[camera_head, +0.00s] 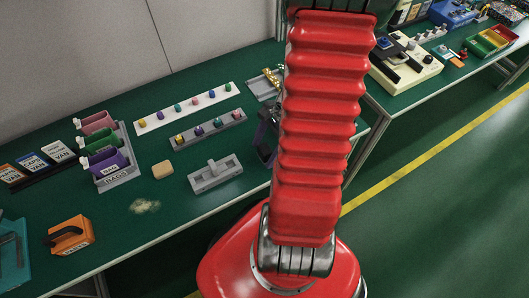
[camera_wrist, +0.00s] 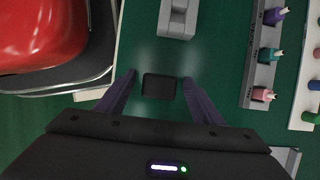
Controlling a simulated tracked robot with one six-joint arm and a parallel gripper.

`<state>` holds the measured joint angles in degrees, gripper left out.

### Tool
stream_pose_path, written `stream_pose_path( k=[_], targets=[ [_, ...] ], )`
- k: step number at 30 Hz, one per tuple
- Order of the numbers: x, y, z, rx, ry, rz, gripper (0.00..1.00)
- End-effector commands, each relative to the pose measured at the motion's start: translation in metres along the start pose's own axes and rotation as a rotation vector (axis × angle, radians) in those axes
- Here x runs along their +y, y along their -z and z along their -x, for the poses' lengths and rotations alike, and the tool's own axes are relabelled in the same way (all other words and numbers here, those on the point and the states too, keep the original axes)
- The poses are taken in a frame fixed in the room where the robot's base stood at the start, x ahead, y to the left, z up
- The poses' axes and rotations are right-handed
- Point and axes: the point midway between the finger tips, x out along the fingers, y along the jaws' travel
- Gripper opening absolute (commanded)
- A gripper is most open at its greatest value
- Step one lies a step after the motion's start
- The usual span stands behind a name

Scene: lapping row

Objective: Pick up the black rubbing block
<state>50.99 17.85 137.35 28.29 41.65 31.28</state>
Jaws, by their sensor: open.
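The black rubbing block (camera_wrist: 159,87) shows in the wrist view as a small dark square with rounded corners on the green bench top (camera_wrist: 225,65). My gripper (camera_wrist: 158,77) is open, with one purple finger to the left of the block and one to the right. A gap shows between the block and each finger. Whether the fingers are level with the block in height I cannot tell. In the head view the block is hidden, and only a dark part of my gripper (camera_head: 266,138) shows beside my red arm.
A grey holder (camera_head: 215,174) stands close by, also seen in the wrist view (camera_wrist: 178,20). A grey rack of coloured pegs (camera_head: 208,130) lies behind it. The bench's front edge is near.

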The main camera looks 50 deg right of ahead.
Motion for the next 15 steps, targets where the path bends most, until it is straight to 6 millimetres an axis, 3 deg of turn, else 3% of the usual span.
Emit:
stream_pose_path(
  k=[10, 15],
  targets=[
    [0.0, 0.0001, 0.0004, 0.0, 0.0, 0.0, 0.61],
    [0.0, 0.0002, 0.0005, 0.0, 0.0, 0.0, 0.5]
  ],
)
